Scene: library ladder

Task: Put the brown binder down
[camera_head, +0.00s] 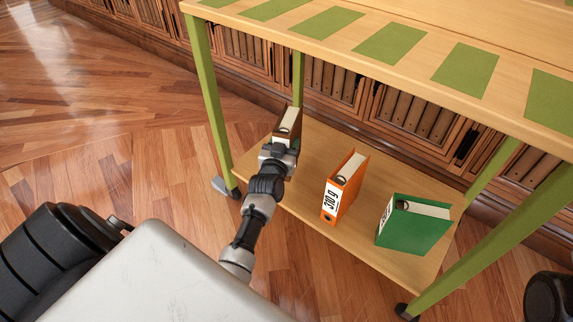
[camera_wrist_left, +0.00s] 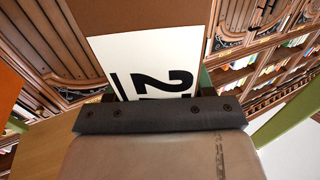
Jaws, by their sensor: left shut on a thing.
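The brown binder (camera_head: 288,125) is at the left end of the cart's lower shelf (camera_head: 310,209), upright in the head view. My left gripper (camera_head: 279,151) is at its near side and shut on it. In the left wrist view the binder (camera_wrist_left: 140,16) fills the top middle, with its white label (camera_wrist_left: 150,65) and part of a black number facing the camera. The gripper hides the binder's lower part, so I cannot tell whether it touches the shelf. My right gripper is not in view.
An orange binder (camera_head: 349,185) stands mid-shelf and a green binder (camera_head: 418,228) to its right. The upper shelf (camera_head: 340,10) with green patches overhangs them. Green legs (camera_head: 208,95) bound the cart. Bare shelf lies between the brown and orange binders.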

